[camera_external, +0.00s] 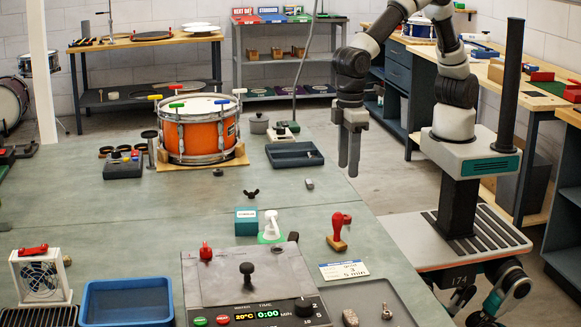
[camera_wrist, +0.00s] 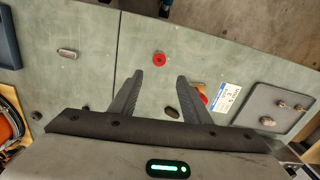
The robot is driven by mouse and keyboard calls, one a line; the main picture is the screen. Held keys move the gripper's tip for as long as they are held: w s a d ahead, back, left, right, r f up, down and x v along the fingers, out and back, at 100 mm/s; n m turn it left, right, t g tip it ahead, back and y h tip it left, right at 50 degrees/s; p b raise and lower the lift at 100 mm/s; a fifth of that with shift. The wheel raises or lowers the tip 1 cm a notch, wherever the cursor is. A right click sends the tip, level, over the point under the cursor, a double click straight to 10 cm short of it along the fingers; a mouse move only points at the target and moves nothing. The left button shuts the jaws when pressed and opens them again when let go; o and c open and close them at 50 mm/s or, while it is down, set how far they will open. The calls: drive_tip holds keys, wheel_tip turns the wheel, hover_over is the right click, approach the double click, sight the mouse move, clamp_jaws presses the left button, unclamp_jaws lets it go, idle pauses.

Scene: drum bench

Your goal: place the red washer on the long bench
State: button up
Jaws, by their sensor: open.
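The red washer (camera_wrist: 159,59), a small red ring with a dark centre, lies flat on the grey-green bench top (camera_wrist: 90,82) beside the panel seam in the wrist view. In the external view a bit of red (camera_external: 347,219) behind the red stamp may be the washer; it is partly hidden. My gripper (camera_external: 349,168) hangs fingers down above the right edge of the long grey-green bench (camera_external: 120,208). In the wrist view my gripper (camera_wrist: 159,77) is open and empty. The washer shows just beyond the gap between its fingertips, apart from both fingers.
The red stamp (camera_external: 337,240), a white card (camera_external: 344,270) and a grey plate (camera_external: 375,298) are near the washer. A metal block (camera_external: 309,184) and dark tray (camera_external: 294,155) lie farther along. An orange drum (camera_external: 197,137) stands at the back. The bench's left middle is mostly clear.

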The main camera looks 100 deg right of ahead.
drive_tip(key=s+d+r+t, duration=0.2)
drive_tip(key=s+d+r, duration=0.3)
drive_tip(key=d+r, duration=0.3)
drive_tip(key=s+d+r+t, duration=0.2)
drive_tip(key=s+d+r, duration=0.3)
drive_tip(key=d+r, duration=0.3)
drive_tip(key=shift+s+d+r+m+y, duration=0.15)
drive_tip(key=shift+s+d+m+y, duration=0.25)
drive_tip(key=shift+d, duration=0.1)
drive_tip(key=shift+o, duration=0.8)
drive_tip(key=s+d+t, duration=0.1)
drive_tip(key=s+d, duration=0.3)
drive_tip(key=s, duration=0.2)
drive_tip(key=shift+s+d+t+h, duration=0.2)
drive_tip(key=shift+d+t+h, duration=0.1)
drive_tip(key=shift+d+h, duration=0.1)
drive_tip(key=shift+a, duration=0.1)
drive_tip(key=shift+w, duration=0.1)
